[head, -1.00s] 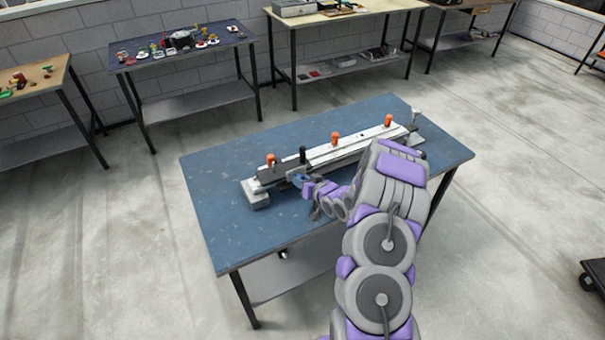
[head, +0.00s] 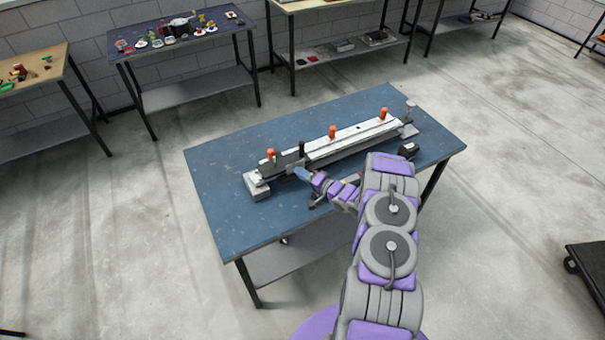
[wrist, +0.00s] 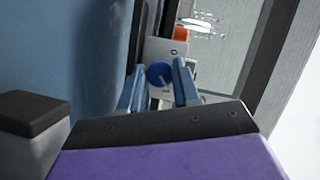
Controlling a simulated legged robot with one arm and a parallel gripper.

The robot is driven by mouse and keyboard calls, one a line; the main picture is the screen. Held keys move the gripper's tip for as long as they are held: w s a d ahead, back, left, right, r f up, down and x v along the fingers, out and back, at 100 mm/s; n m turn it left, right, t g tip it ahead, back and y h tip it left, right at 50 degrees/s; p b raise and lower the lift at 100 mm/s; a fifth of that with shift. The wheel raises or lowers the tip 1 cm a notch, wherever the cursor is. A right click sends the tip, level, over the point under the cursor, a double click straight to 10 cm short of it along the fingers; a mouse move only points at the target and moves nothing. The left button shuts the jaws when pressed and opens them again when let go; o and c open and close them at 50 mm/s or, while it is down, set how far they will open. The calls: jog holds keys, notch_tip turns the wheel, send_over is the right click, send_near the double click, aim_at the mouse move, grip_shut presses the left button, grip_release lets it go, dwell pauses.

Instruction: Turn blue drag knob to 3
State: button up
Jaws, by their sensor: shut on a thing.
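The blue drag knob (wrist: 160,74) is a round blue disc with a pale pointer line, seen in the wrist view. My gripper (wrist: 159,90) has its two blue fingers on either side of the knob and is shut on it. In the head view my gripper (head: 302,173) is at the near side of the long device (head: 335,146), close to its left end. The knob cannot be made out there behind the fingers. Scale numbers around the knob are not readable.
The device lies on a blue table (head: 220,190) and carries several orange knobs (head: 332,131) and a black knob (head: 302,148). A small black block (head: 408,149) stands right of the device. Other benches (head: 190,95) line the wall. The near left tabletop is clear.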

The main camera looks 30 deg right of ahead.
jog(key=shift+d+f+m+t+y, duration=0.1)
jog(key=shift+m+t+y, duration=0.25)
jog(key=shift+m, duration=0.45)
jog(key=o, duration=1)
jog(key=shift+o, duration=0.2)
